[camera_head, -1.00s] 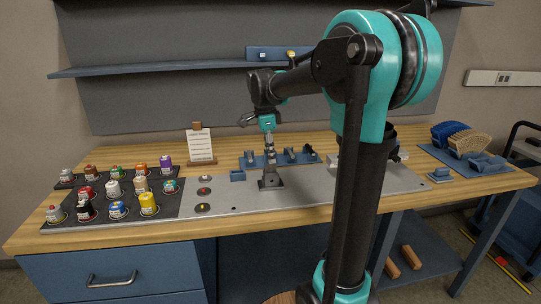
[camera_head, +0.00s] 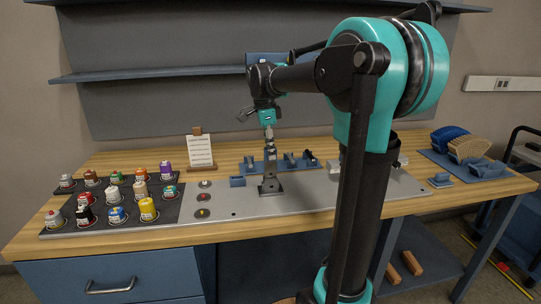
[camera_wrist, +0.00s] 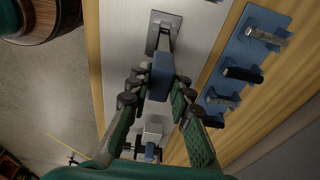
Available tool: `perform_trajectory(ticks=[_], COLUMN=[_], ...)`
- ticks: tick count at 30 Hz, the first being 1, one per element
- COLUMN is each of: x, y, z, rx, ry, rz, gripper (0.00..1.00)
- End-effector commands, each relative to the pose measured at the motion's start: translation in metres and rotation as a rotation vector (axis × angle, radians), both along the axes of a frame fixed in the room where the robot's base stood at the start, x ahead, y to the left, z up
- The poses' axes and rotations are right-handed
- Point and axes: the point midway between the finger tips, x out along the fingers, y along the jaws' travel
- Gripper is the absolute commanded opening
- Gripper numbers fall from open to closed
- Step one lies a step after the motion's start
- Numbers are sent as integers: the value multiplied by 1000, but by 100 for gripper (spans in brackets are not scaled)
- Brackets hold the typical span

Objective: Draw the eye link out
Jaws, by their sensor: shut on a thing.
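The eye link, as far as I can tell, is the piece with a blue block (camera_wrist: 161,76) between my fingers in the wrist view. My gripper (camera_wrist: 160,84) is shut on it, with a finger on each side. In the head view my gripper (camera_head: 269,138) points down above a dark metal stand (camera_head: 270,187) on the grey plate. The stand's square foot also shows in the wrist view (camera_wrist: 153,40), beyond the block. The fingers and block hide the join, so I cannot tell whether the link is clear of the stand.
Behind is a blue rack (camera_head: 250,167) with several fixtures. Several paint pots stand on a dark mat (camera_head: 180,214) at the left. The grey plate (camera_head: 310,203) is mostly clear in front.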

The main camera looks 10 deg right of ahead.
Motion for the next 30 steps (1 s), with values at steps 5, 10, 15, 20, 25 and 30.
perform_trajectory(ticks=[5, 10, 15, 20, 25, 30], x=[0, 0, 0, 0, 0, 0], y=[0, 0, 0, 0, 0, 0], z=[12, 22, 33, 43, 48, 48], rx=[0, 0, 0, 0, 0, 0], ry=[0, 0, 0, 0, 0, 0], rz=[0, 0, 0, 0, 0, 0], gripper=[0, 0, 0, 0, 0, 0])
